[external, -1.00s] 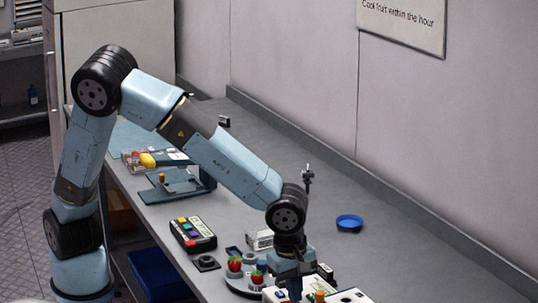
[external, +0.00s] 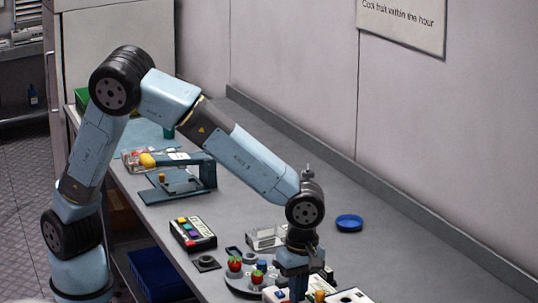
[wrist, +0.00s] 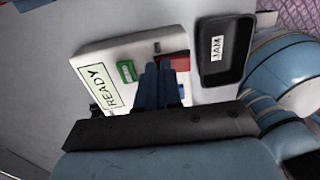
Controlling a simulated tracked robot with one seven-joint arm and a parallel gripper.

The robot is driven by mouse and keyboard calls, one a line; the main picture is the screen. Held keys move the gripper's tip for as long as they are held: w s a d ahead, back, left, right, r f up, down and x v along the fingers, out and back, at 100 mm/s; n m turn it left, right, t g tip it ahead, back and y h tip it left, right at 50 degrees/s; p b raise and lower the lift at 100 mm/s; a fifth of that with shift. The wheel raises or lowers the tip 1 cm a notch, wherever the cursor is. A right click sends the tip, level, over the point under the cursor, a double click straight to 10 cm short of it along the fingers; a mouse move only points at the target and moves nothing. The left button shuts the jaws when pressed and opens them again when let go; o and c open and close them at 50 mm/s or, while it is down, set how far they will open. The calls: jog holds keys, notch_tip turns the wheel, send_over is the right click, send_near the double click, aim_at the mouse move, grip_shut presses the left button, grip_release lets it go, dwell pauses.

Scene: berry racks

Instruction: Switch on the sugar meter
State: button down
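A pale, box-like device (wrist: 98,62) with a READY label, a green labelled button (wrist: 127,71) and a red part (wrist: 178,62) lies under my gripper in the wrist view. It may be the sugar meter; I cannot read that name. My gripper (wrist: 161,66) points down over it with its blue fingers together and nothing seen between them. The fingers hide part of the device's middle, and I cannot tell whether they touch it. In the external view my gripper (external: 298,290) is low over white equipment (external: 274,294) at the bottom edge, partly cut off.
A black JAM tray (wrist: 225,72) is beside the device. A round stand with red berries (external: 240,283), a clear box (external: 266,238) and a panel with coloured buttons (external: 193,233) are left of my gripper. A blue dish (external: 349,223) stands behind right, with clear bench around it.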

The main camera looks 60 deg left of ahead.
jog(key=shift+s+a+f, duration=0.1)
jog(key=shift+s+f, duration=0.3)
jog(key=shift+f, duration=0.15)
jog(key=shift+s, duration=0.55)
jog(key=shift+r, duration=0.25)
jog(key=w+r, duration=0.3)
jog(key=r, duration=1.1)
jog(key=shift+w+r, duration=0.2)
jog(key=shift+w, duration=0.05)
